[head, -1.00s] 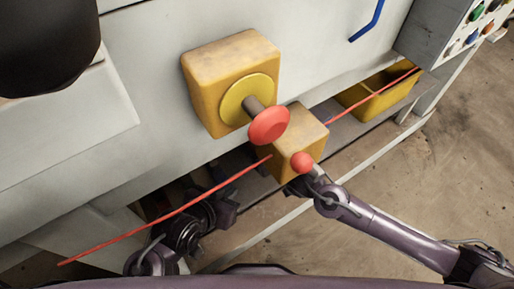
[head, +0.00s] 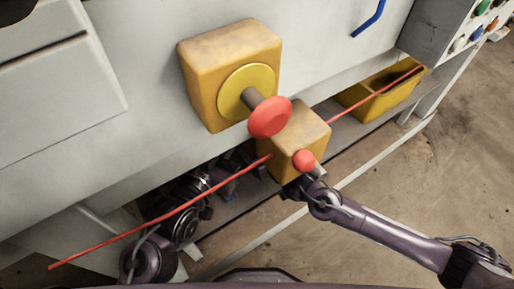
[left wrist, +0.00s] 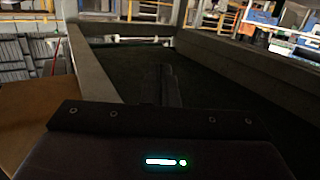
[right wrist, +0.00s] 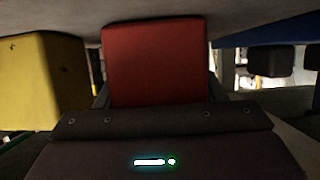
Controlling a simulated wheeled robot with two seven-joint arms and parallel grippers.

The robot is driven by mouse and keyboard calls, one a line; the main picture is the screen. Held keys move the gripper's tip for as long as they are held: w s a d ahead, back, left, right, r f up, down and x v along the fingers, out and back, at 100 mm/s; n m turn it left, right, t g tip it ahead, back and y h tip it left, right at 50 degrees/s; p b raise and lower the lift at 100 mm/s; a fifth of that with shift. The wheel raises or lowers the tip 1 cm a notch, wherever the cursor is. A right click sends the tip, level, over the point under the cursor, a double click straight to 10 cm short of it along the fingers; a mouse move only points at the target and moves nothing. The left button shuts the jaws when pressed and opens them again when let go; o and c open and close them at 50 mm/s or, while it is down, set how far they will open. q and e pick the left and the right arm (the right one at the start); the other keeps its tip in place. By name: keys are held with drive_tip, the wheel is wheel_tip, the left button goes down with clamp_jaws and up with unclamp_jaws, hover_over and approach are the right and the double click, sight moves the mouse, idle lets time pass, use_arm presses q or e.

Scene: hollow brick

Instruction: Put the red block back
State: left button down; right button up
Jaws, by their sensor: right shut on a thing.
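The red block (right wrist: 155,65) fills the upper middle of the right wrist view. My right gripper (right wrist: 157,98) is shut on it, with a dark finger along each side. In the left wrist view the left gripper (left wrist: 170,86) looks shut and empty above a dark, walled trough.
A yellow box with a red mushroom button (head: 269,117) sticks out of the pale machine panel. A thin red cord (head: 160,221) crosses the view. A yellow bin (head: 385,90) stands at upper right.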

use_arm(q)
drive_tip(key=shift+r, duration=0.1)
use_arm(e)
drive_tip(key=shift+f, duration=0.1)
drive_tip(key=o, duration=1.2)
use_arm(q)
drive_tip(key=shift+r, duration=0.2)
